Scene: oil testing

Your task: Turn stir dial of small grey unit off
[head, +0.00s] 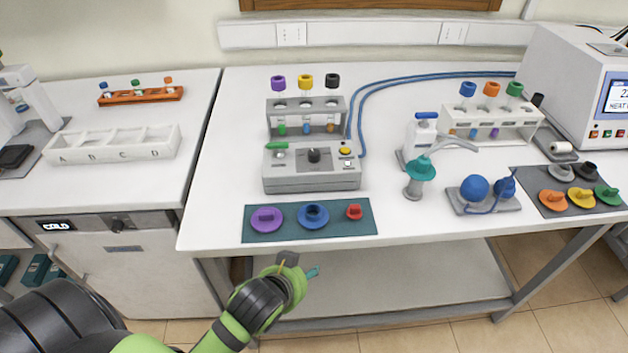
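The small grey unit (311,180) stands on the middle of the white table. A black dial (314,155) sits on its top panel, with a green lever (277,145) to its left and a yellow button (345,151) to its right. The dial's exact setting is too small to read. My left gripper (298,267) is in front of the table's front edge, below and in front of the unit, and touches nothing on the table. Its fingers are seen at a steep angle, so their opening is unclear. My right gripper is not in view.
A teal mat (254,234) with purple, blue and red caps lies in front of the unit. A grey rack (273,104) of capped tubes stands right behind it. A blue hose (400,79) runs behind to the right.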

